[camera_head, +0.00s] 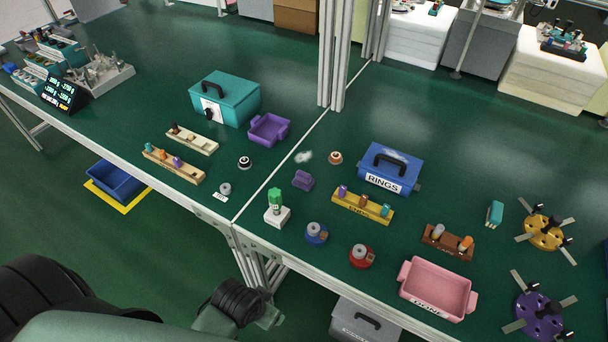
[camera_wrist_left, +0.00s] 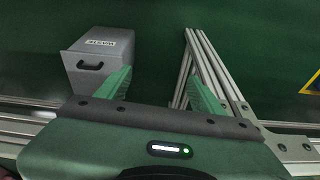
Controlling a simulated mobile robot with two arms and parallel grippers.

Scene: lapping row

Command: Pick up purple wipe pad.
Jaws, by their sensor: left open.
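A small purple block that looks like the wipe pad (camera_head: 302,180) lies on the green table, just right of the seam between the table sections. It is apart from the things around it. My left gripper (camera_head: 246,316) is low in front of the table's front edge, well short of the pad. In the left wrist view its two green fingers (camera_wrist_left: 162,88) are spread apart with nothing between them. The pad does not show in the left wrist view. My right gripper is in neither view.
A green-capped bottle (camera_head: 276,210), a purple tray (camera_head: 268,130), a blue RINGS box (camera_head: 390,170) and a yellow block holder (camera_head: 362,206) stand around the pad. A grey WASTE bin (camera_wrist_left: 100,62) and metal table legs (camera_wrist_left: 190,70) are near my left gripper.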

